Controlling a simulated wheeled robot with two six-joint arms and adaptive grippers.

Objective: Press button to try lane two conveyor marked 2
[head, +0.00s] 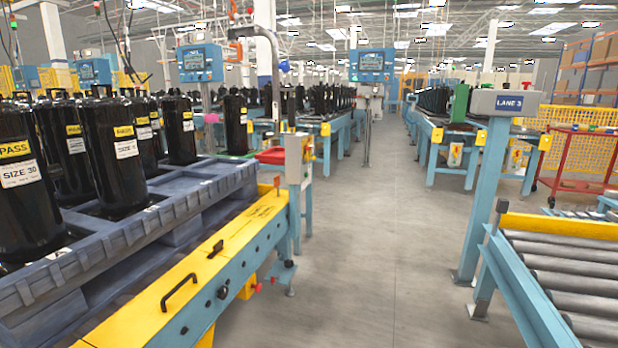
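No lane sign marked 2 is readable in the head view. A grey and yellow control box (297,160) stands at the far end of the yellow-topped rail, left of the aisle. A small red knob (277,182) is beside it. Any button faces are too small to make out. Neither of my grippers is in view.
Black compressors (112,155) stand on a blue-grey pallet (140,222) at the left. A yellow rail (190,285) with black handles runs along it. A roller conveyor (575,275) is at the lower right. The grey aisle floor (370,240) between is clear. A red cart (582,165) stands far right.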

